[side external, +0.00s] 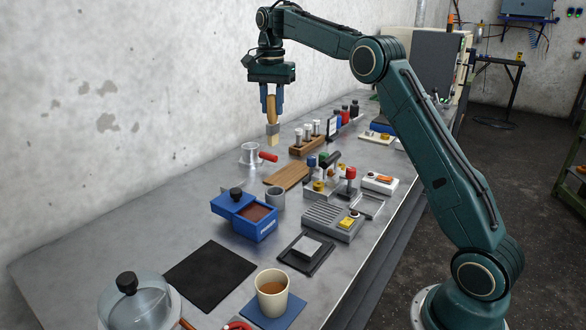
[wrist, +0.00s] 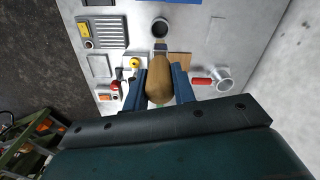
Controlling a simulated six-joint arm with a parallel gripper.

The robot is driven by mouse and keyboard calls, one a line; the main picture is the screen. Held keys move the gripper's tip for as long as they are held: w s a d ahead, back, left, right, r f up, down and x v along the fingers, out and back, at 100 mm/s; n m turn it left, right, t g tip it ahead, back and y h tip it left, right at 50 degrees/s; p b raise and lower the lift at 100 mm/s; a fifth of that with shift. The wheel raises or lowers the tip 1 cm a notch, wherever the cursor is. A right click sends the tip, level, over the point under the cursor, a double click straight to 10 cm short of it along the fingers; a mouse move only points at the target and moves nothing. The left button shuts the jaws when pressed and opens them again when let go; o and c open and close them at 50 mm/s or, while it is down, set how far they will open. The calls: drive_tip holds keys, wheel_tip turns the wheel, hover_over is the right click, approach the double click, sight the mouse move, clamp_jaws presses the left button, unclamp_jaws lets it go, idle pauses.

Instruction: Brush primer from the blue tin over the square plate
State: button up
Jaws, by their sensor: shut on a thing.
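My gripper (side external: 272,108) is shut on a brush with a wooden handle (wrist: 159,82) and holds it upright, pale bristles (side external: 272,140) down, above the far part of the bench. The blue tin (side external: 253,230) is at mid bench, nearer the camera than the brush. It is partly open, showing reddish-brown contents, with a black-knobbed blue cover at its left. A blue edge at the top of the wrist view may be this tin. The light grey square plate (side external: 306,247) lies on a dark base to the right of the tin. The bristle tip is mostly hidden in the wrist view.
A metal pot (side external: 250,154) with a red handle stands close by the bristles. A tube rack (side external: 306,146), wooden board (side external: 288,177) and grey cup (side external: 275,197) are near. A drink cup (side external: 272,296) and glass dome (side external: 140,305) stand in front. Bare bench lies at left.

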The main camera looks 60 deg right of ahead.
drive_tip(key=s+a+f, duration=0.2)
drive_tip(key=a+f, duration=0.6)
drive_tip(key=a, duration=0.3)
drive_tip(key=shift+a, duration=0.3)
drive_tip(key=shift+f, duration=0.25)
drive_tip(key=shift+f, duration=2.85)
drive_tip(key=shift+f, duration=0.65)
idle(0.8)
wheel_tip(320, 180, up, 7)
idle(1.2)
drive_tip(key=shift+r, duration=0.1)
idle(0.4)
